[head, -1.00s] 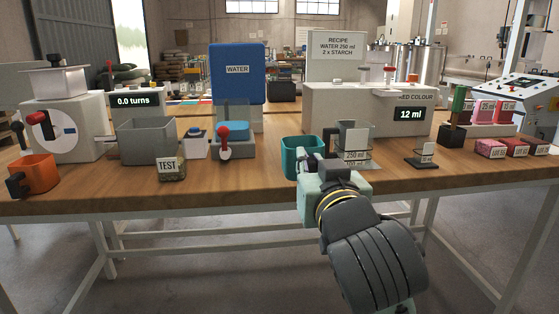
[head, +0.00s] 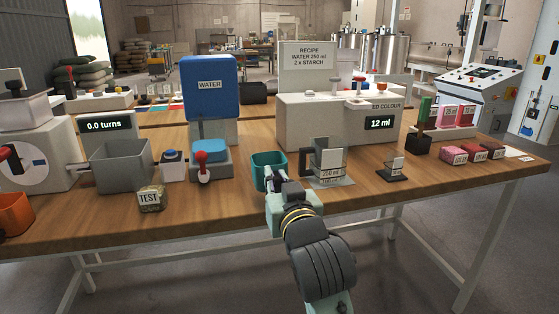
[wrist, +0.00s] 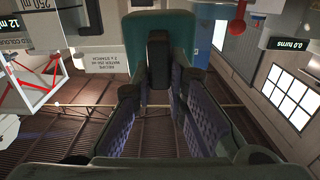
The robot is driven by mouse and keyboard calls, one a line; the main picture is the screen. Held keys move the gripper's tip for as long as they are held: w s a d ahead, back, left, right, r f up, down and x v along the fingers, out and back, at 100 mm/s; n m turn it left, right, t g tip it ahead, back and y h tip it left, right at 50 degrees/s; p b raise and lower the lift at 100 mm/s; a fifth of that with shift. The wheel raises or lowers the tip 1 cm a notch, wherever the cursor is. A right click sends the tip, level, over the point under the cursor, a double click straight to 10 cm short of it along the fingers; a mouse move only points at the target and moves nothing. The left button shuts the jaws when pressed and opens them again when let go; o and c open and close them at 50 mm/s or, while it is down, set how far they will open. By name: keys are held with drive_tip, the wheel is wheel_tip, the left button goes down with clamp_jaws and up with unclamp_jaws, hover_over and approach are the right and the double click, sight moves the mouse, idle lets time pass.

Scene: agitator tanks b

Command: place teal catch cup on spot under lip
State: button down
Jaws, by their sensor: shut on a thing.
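The teal catch cup (head: 262,174) is a square, open-topped cup with a handle, held upright at the front of the wooden table. My gripper (head: 279,184) is shut on it from the near right side. In the wrist view the cup's teal wall (wrist: 187,32) fills the top middle, with the gripper fingers (wrist: 158,62) closed at its dark handle. Whether its base touches the table is unclear. I cannot make out a marked spot under a lip.
A glass beaker marked 250 ml (head: 328,160) stands just right of the cup. The dosing machine (head: 310,122) is behind. Bare wood lies between the TEST block and the cup.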

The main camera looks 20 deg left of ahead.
sight(278, 162)
drive_tip(key=w+a, duration=0.1)
drive_tip(key=w, duration=0.2)
drive_tip(key=w+a, duration=0.1)
drive_tip(key=w, duration=0.2)
drive_tip(key=w+f+p, duration=0.1)
drive_tip(key=w, duration=0.2)
drive_tip(key=shift+w+a+f, duration=0.1)
drive_tip(key=shift+w+a, duration=0.1)
drive_tip(key=shift+a, duration=0.2)
drive_tip(key=shift+f, duration=1.7)
drive_tip(key=shift+f, duration=0.2)
drive_tip(key=c, duration=1.6)
unclamp_jaws()
drive_tip(key=shift+r, duration=0.1)
